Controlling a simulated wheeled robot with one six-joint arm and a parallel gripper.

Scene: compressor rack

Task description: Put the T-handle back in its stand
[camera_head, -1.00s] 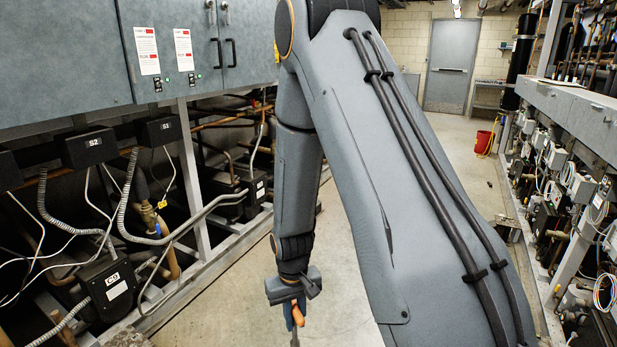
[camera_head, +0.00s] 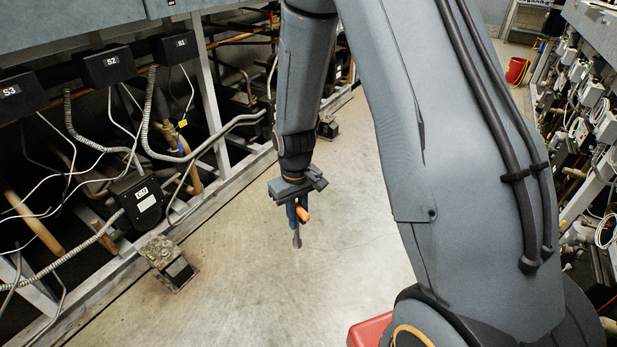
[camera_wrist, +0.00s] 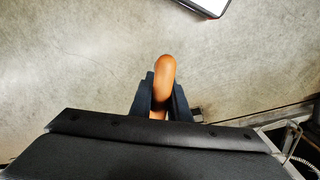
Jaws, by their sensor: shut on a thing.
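The T-handle has an orange grip (camera_head: 303,214) and a grey metal shaft (camera_head: 297,239). My gripper (camera_head: 296,210) is shut on it and holds it in the air over the floor, with the shaft pointing down. In the wrist view the rounded orange end of the T-handle (camera_wrist: 164,72) sticks out from between the dark fingers of my gripper (camera_wrist: 160,103). The shaft is hidden there. I cannot make out the T-handle's stand for certain in either view.
A small metal block with a dark front (camera_head: 168,262) is on the floor by the left rack. Black boxes, cables and pipes fill that rack, with a C-7 box (camera_head: 144,200) low down. More equipment lines the right side (camera_head: 590,130). The concrete floor (camera_head: 250,290) between is largely clear.

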